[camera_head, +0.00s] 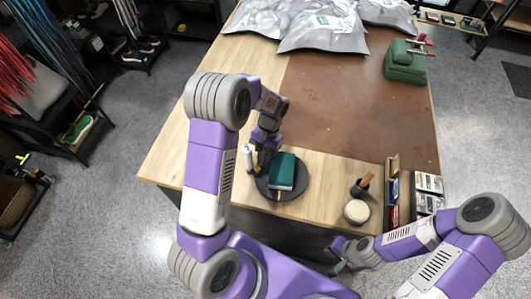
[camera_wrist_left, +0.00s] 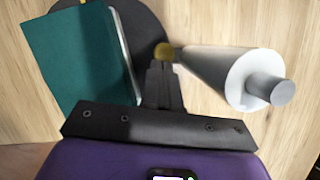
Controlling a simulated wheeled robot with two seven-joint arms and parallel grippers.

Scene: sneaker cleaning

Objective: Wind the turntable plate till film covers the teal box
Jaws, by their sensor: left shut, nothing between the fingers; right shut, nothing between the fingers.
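The teal box (camera_head: 283,170) stands on the dark round turntable plate (camera_head: 300,187) near the table's front edge. Its visible teal surface shows plainly, and it fills the upper left of the left wrist view (camera_wrist_left: 78,55). A white film roll (camera_head: 247,158) stands upright left of the plate; it is large at right in the left wrist view (camera_wrist_left: 225,75). My left gripper (camera_head: 261,166) is shut and empty, pointing down between box and roll. Its fingertips are close to a yellow peg (camera_wrist_left: 165,51) at the plate's edge; contact is unclear. My right gripper (camera_head: 338,262) is shut and empty, low before the table.
A dark cup with a wooden-handled tool (camera_head: 360,187) and a round pale-topped jar (camera_head: 356,211) stand right of the plate. A small rack (camera_head: 392,190) is at the right edge. Grey bags (camera_head: 325,35) and a green vise-like device (camera_head: 405,65) are farther back. The brown mat (camera_head: 350,110) is clear.

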